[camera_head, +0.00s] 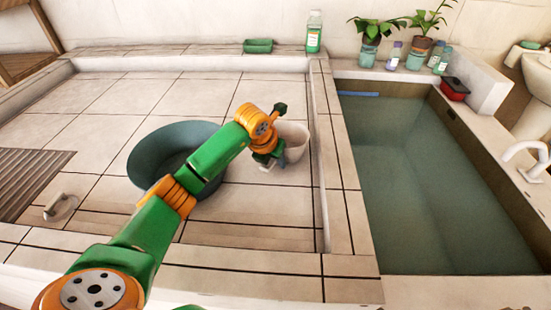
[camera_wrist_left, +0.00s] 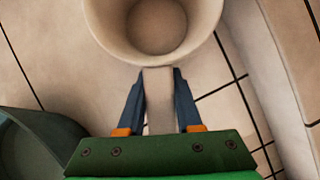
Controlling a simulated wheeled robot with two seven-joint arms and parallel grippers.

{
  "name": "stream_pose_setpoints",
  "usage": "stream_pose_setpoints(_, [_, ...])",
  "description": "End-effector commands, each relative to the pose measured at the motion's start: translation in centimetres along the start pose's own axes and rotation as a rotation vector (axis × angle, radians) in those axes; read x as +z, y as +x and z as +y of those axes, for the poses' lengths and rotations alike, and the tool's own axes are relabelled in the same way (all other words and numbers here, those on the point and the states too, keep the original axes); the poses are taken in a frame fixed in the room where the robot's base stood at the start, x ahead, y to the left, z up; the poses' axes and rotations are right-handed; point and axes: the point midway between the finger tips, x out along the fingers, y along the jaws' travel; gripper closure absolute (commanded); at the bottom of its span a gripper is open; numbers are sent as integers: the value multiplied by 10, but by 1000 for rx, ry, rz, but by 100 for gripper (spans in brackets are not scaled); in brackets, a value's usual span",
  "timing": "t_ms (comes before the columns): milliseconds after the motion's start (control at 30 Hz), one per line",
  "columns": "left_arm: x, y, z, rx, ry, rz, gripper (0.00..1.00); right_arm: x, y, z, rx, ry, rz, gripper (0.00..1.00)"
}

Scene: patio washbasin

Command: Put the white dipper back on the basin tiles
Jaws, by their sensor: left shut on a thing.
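The white dipper (camera_head: 294,141) is near the right side of the tiled basin floor (camera_head: 228,100), beside the raised edge along the water tank. In the left wrist view the dipper (camera_wrist_left: 156,28) shows its round open mouth at the top, and its flat handle points toward my wrist. My left gripper (camera_wrist_left: 159,75) is shut on that handle, one finger on each side; in the head view the gripper (camera_head: 268,158) partly hides the handle. The dipper looks upright. I cannot tell whether its bottom touches the tiles. My right gripper is not in view.
A dark green basin (camera_head: 150,152) stands on the tiles left of the dipper, partly behind my left arm. A water-filled tank (camera_head: 410,170) lies to the right past the tiled ledge (camera_head: 345,190). A green soap dish (camera_head: 258,46) and a bottle (camera_head: 314,32) stand on the back ledge.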

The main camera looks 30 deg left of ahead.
Motion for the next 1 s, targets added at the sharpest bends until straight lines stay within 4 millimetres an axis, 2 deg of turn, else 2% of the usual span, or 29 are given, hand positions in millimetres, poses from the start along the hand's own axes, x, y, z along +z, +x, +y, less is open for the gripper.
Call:
stream_pose_setpoints(300, [-2,4,0,-1,-1,-2,100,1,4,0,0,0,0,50])
stream_pose_setpoints(333, [-2,4,0,-1,-1,-2,64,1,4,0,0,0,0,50])
stream_pose_setpoints(433, [-1,3,0,-1,-1,-1,36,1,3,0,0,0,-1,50])
stream_pose_setpoints(767, [1,-1,0,-1,-1,-1,36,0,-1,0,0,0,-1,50])
stream_pose_setpoints(867, [2,-14,0,-2,-1,-5,36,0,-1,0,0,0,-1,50])
stream_pose_setpoints(1000, [3,-49,0,-1,-1,-8,36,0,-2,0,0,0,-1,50])
